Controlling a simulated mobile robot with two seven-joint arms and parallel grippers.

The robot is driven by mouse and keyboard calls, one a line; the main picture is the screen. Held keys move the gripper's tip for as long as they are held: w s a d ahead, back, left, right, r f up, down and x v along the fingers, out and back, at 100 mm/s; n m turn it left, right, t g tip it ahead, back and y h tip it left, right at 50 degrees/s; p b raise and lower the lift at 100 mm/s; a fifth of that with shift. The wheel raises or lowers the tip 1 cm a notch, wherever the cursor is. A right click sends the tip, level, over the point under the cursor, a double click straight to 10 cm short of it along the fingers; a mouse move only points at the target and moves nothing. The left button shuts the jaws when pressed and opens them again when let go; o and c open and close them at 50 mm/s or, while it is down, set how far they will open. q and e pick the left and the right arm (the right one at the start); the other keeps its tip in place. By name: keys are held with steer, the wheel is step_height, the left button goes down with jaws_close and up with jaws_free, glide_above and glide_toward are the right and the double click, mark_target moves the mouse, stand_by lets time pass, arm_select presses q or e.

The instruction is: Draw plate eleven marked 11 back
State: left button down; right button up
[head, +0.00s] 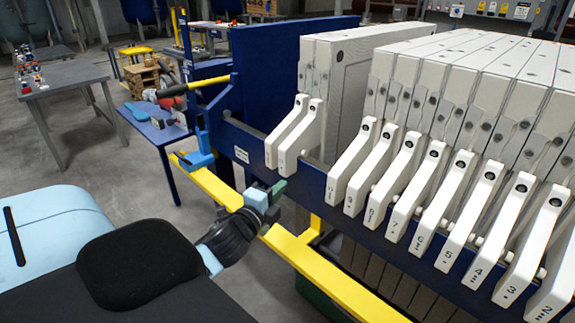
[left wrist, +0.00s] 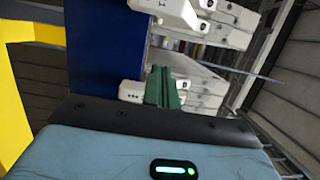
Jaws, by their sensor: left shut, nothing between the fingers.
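A row of white filter plates with slanted white handles hangs on the blue press frame in the head view. The handle (head: 349,160) at the left end of the large pack has a small label that seems to read 11, though I cannot read it surely. Two more handles (head: 290,130) hang apart to its left, with an open gap between. My left gripper (head: 276,191), green-tipped, is shut and empty, low in front of that gap and left of the marked handle, apart from it. In the left wrist view its green fingers (left wrist: 165,88) are together, with white handle ends around them.
A yellow rail (head: 320,270) runs in front of the press, close by my left gripper. A blue end plate (head: 280,75) stands behind the two separated plates. A blue side table (head: 150,122) with tools and a grey table (head: 65,75) stand at the left.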

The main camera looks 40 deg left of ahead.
mark_target(288, 165)
arm_select(q)
steer(key=w+a, duration=0.1)
steer(key=w, duration=0.2)
steer(key=w+a, duration=0.2)
steer(key=w, duration=0.1)
steer(key=w+a+p, duration=0.1)
steer(key=w, duration=0.3)
steer(key=shift+a, duration=0.3)
steer(key=shift+a+f, duration=0.1)
steer(key=shift+a, duration=0.4)
steer(key=shift+w, duration=0.1)
arm_select(e)
steer(key=shift+w+r+t, duration=0.3)
steer(key=shift+w+r, duration=0.6)
steer(key=shift+r, duration=0.1)
steer(key=shift+f, duration=0.1)
